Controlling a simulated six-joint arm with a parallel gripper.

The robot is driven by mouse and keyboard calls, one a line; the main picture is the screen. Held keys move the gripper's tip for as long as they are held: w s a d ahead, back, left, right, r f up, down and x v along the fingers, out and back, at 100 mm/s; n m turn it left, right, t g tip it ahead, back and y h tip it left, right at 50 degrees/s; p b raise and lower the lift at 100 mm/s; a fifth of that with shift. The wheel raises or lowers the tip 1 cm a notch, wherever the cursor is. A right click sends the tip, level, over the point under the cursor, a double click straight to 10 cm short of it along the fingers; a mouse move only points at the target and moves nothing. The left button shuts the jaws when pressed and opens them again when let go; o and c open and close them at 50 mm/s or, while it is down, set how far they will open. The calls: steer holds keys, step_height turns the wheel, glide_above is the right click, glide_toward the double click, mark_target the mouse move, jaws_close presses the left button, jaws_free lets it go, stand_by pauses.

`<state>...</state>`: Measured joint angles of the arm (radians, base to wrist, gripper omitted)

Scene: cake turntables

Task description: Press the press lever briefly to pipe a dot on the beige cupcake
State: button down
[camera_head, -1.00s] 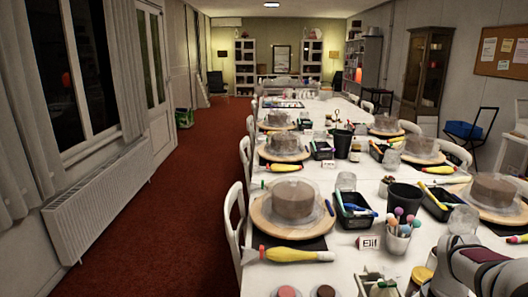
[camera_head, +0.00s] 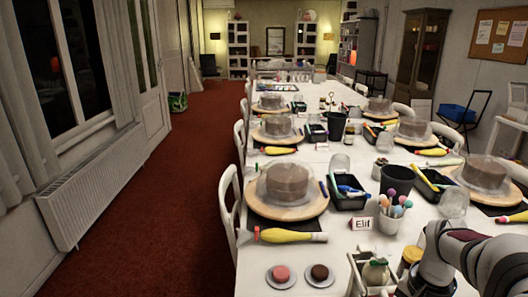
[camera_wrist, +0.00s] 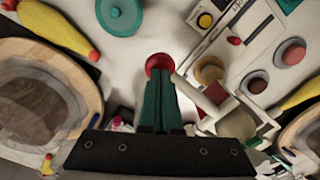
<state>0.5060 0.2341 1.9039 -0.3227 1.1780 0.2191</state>
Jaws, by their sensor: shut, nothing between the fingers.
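My gripper (camera_wrist: 158,103) shows in the wrist view with its two dark green fingers shut together and empty. A red round knob (camera_wrist: 159,64), likely the press lever's end, is right at the fingertips; I cannot tell whether they touch. A white press-like frame (camera_wrist: 213,112) stands just right of the fingers. A beige round top (camera_wrist: 208,69), likely the beige cupcake, shows beside this frame, partly hidden by it. In the head view, part of a pale frame (camera_head: 357,268) is at the bottom edge, and my gripper is out of sight.
A pink cupcake (camera_head: 281,273) and a brown one (camera_head: 319,272) sit on small plates. A cake (camera_head: 287,182) stands on a wooden turntable.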

steer(key=shift+f, duration=2.05)
step_height(320, 180, up, 9)
steer(key=shift+r, duration=0.1)
